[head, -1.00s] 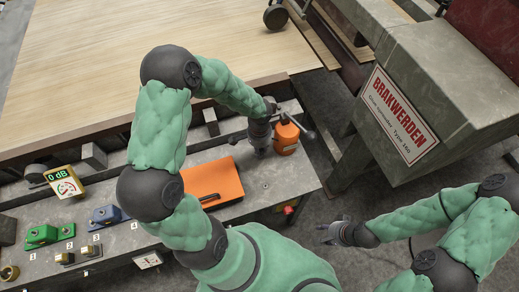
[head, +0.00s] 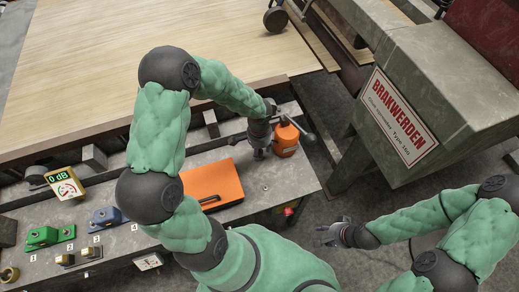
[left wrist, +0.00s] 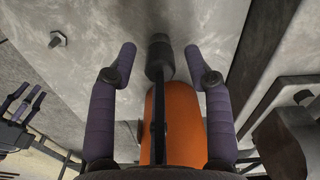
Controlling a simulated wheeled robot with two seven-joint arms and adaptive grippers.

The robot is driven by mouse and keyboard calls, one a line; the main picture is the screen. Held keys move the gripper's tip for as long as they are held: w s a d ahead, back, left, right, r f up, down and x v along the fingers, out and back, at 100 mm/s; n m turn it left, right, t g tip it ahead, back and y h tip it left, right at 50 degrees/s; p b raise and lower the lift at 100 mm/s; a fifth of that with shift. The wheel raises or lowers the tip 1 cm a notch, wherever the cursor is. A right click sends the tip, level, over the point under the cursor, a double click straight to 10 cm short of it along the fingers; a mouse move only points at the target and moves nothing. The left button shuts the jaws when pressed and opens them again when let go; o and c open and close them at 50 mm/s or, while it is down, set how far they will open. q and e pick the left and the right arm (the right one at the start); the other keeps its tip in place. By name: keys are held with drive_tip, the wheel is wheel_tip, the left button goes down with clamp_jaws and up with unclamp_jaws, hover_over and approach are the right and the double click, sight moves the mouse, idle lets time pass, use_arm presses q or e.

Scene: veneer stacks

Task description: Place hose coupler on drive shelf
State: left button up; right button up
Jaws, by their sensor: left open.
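A brass ring-like fitting (head: 9,274), which may be the hose coupler, sits at the near left end of the grey bench. I cannot tell which surface is the drive shelf. My left gripper (head: 260,156) points down over the bench's right end, beside an orange canister (head: 284,140) with a dark lever. In the left wrist view my left gripper (left wrist: 160,62) is open, its purple fingers apart. A dark cylinder (left wrist: 159,58) on a rod shows between them, with the orange canister (left wrist: 182,115) behind; contact is unclear. My right gripper (head: 330,233) is empty, its fingers apart, off the bench.
An orange case (head: 213,184) lies left of my left gripper on the grey bench (head: 262,190). A large grey machine (head: 430,90) stands to the right.

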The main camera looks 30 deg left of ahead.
use_arm(q)
wheel_tip(320, 180, up, 11)
drive_tip(key=p, duration=0.3)
use_arm(e)
wheel_tip(320, 180, up, 4)
drive_tip(key=shift+f, duration=0.1)
